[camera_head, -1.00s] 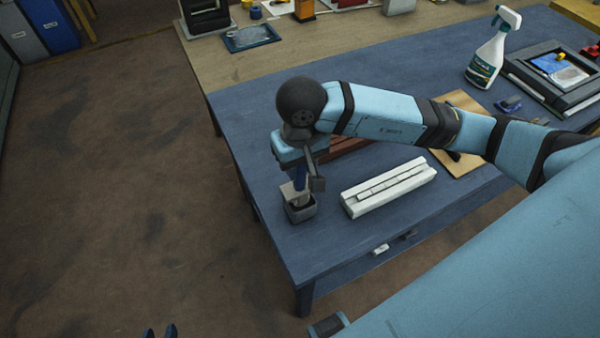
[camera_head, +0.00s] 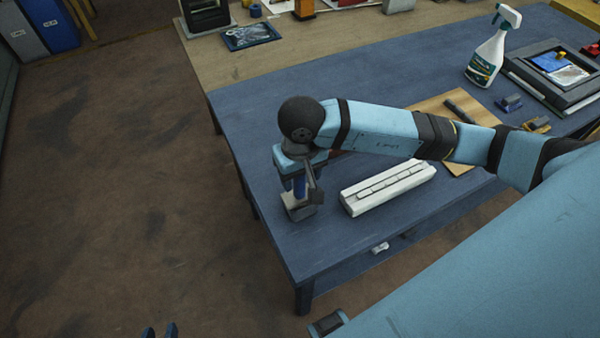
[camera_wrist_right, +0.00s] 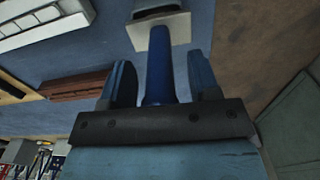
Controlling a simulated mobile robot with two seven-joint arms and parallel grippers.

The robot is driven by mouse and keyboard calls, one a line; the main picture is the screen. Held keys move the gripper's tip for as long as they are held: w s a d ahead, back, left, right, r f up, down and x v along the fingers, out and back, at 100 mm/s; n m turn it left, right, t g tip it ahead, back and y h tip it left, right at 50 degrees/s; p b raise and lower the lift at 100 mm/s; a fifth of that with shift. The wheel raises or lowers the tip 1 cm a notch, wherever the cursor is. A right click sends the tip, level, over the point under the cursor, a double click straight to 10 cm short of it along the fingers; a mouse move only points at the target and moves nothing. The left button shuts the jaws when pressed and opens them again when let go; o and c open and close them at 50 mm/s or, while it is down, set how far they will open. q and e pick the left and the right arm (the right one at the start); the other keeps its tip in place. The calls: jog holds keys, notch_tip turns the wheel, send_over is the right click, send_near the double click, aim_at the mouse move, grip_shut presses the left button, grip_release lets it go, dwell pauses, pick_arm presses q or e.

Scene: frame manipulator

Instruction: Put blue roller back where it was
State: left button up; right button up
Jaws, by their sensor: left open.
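The blue roller's handle (camera_head: 300,187) stands roughly upright near the left edge of the blue table (camera_head: 245,125). Its lower end meets a pale block and a dark grey holder (camera_head: 302,212); how deep it sits is hidden. In the right wrist view the blue handle (camera_wrist_right: 159,70) runs between my right gripper's fingers (camera_wrist_right: 160,80), with a narrow gap on each side, so the gripper looks open around it. The pale square piece (camera_wrist_right: 160,30) lies beyond the fingertips. My left gripper (camera_head: 160,332) is open and empty at the bottom edge of the head view, away from the table.
A white slotted block (camera_head: 388,187) lies right of the holder. A wooden board (camera_head: 425,104) with a dark tool lies behind my right arm. A spray bottle (camera_head: 489,50) and a black framed tray (camera_head: 550,75) stand further back. The table's front is mostly clear.

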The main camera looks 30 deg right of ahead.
jog(key=shift+r, duration=0.1)
jog(key=shift+r, duration=0.2)
notch_tip(320, 180, up, 12)
jog(key=shift+s+f+b, duration=0.1)
jog(key=shift+f+b, duration=0.05)
jog(key=shift+b, duration=0.55)
jog(key=shift+f, duration=0.1)
